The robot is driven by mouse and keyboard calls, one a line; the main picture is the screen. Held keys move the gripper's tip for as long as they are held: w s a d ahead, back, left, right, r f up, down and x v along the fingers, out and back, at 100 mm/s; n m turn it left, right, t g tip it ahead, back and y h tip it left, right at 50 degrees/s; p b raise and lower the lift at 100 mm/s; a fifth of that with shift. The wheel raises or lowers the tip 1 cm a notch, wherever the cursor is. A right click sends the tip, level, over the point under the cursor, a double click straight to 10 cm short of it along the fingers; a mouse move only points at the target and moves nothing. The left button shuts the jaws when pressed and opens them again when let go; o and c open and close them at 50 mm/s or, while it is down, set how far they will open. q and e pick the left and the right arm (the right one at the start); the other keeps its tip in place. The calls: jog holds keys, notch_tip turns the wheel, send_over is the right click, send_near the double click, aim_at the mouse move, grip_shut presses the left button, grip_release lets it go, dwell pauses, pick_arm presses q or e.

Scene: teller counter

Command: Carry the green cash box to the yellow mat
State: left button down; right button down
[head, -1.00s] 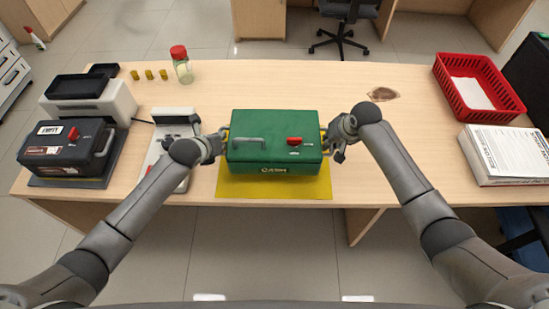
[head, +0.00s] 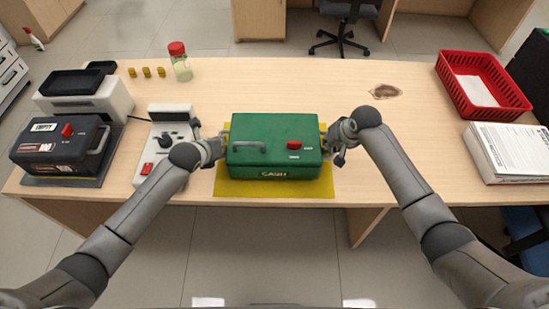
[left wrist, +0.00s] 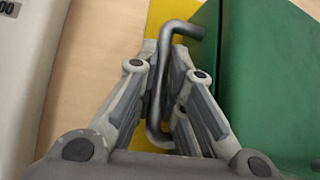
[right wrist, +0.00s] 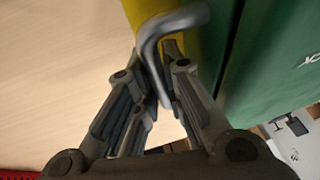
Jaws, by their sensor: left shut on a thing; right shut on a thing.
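The green cash box (head: 274,150), with a red catch and a grey lid handle, is level over the yellow mat (head: 274,189). The mat shows along the box's front and at its sides. I cannot tell whether the box touches the mat. My left gripper (head: 219,146) is shut on the box's left side handle (left wrist: 163,85), a grey bar seen between the fingers in the left wrist view. My right gripper (head: 332,140) is shut on the right side handle (right wrist: 160,50) in the same way. The box's underside is hidden.
A card terminal (head: 163,145) stands close left of the mat, beneath my left forearm. A black box (head: 62,145) and a printer-like machine (head: 85,100) are farther left. A jar (head: 180,65) stands behind. A red basket (head: 483,88) and papers (head: 508,152) are at right.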

pick_arm(q)
jog(key=shift+w+f+b, duration=0.1)
jog(key=shift+f+b, duration=0.4)
pick_arm(e)
jog(key=shift+w+f, duration=0.1)
jog(key=shift+f, duration=0.5)
pick_arm(q)
jog(key=c, duration=2)
grip_release()
jog(key=shift+f, duration=0.25)
pick_arm(e)
jog(key=c, duration=2)
grip_release()
jog(key=shift+f, duration=0.15)
pick_arm(q)
jog(key=o, duration=0.5)
jog(key=shift+r, duration=0.15)
pick_arm(e)
jog(key=o, duration=0.5)
pick_arm(q)
jog(key=v, duration=0.8)
pick_arm(e)
jog(key=v, duration=1.2)
